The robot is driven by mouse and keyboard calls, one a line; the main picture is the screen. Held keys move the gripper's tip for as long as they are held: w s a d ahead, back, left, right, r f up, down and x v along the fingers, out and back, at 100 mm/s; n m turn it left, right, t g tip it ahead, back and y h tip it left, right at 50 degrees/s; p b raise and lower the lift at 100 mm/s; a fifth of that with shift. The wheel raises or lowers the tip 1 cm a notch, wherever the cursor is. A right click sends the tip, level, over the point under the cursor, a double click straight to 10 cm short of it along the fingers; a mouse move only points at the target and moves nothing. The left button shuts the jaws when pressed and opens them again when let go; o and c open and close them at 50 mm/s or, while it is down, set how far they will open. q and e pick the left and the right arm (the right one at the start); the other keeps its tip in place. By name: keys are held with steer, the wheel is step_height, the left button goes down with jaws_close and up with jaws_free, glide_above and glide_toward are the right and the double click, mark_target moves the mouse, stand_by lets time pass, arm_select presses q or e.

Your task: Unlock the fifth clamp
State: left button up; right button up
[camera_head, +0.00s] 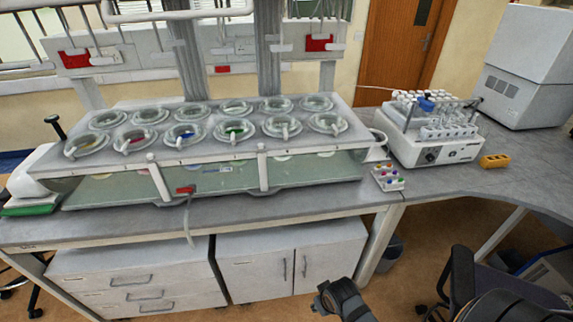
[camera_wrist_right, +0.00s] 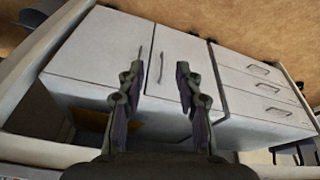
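A grey bench apparatus (camera_head: 110,170) with two rows of round vessel openings stands on the bench in the head view. Clear rings, apparently the clamps, sit around the openings. The fifth ring from the left in the front row (camera_head: 282,126) has a small pale handle toward the front; whether it is locked is too small to tell. My right gripper (camera_head: 333,298) is low in front of the bench, well away from the apparatus. In the right wrist view its two fingers (camera_wrist_right: 158,78) are apart with nothing between them, facing the cabinet doors. My left gripper is out of view.
White cabinets (camera_head: 275,268) stand under the bench (camera_head: 215,222). A small rack with coloured dots (camera_head: 388,179) lies right of the apparatus. A white shaker with tubes (camera_head: 435,150) and a yellow block (camera_head: 494,161) are farther right. A chair (camera_head: 462,275) stands at lower right.

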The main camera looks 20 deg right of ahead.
steer(key=w+a+r+m+t+y+p, duration=0.1)
steer(key=w+a+r+p, duration=0.15)
steer(key=r, duration=0.75)
steer(key=w+a+r+m+t+y+p, duration=0.1)
steer(key=w+a+r+y+p, duration=0.2)
steer(key=r, duration=0.6)
steer(key=w+a+r+m+t+y+p, duration=0.1)
steer(key=w+a+r+m+t+y, duration=0.1)
steer(key=w+a+r+m+t, duration=0.3)
steer(key=w+r+m+t+y, duration=0.1)
steer(key=w+r, duration=0.2)
steer(key=r, duration=0.3)
steer(key=w+a+r+m+t+y+p, duration=0.1)
steer(key=w+a+r+m+t+y, duration=0.1)
steer(key=w+a+r+m, duration=0.3)
steer(key=w+d+r+m+t+h, duration=0.2)
steer(key=w+d+r+m+t, duration=0.2)
steer(key=d+m, duration=0.1)
steer(key=m+h, duration=1.1)
steer(key=m, duration=1.1)
glide_toward(287, 136)
steer(key=shift+n, duration=0.3)
steer(key=x, duration=1)
steer(key=shift+w+b, duration=0.1)
steer(key=shift+b, duration=0.3)
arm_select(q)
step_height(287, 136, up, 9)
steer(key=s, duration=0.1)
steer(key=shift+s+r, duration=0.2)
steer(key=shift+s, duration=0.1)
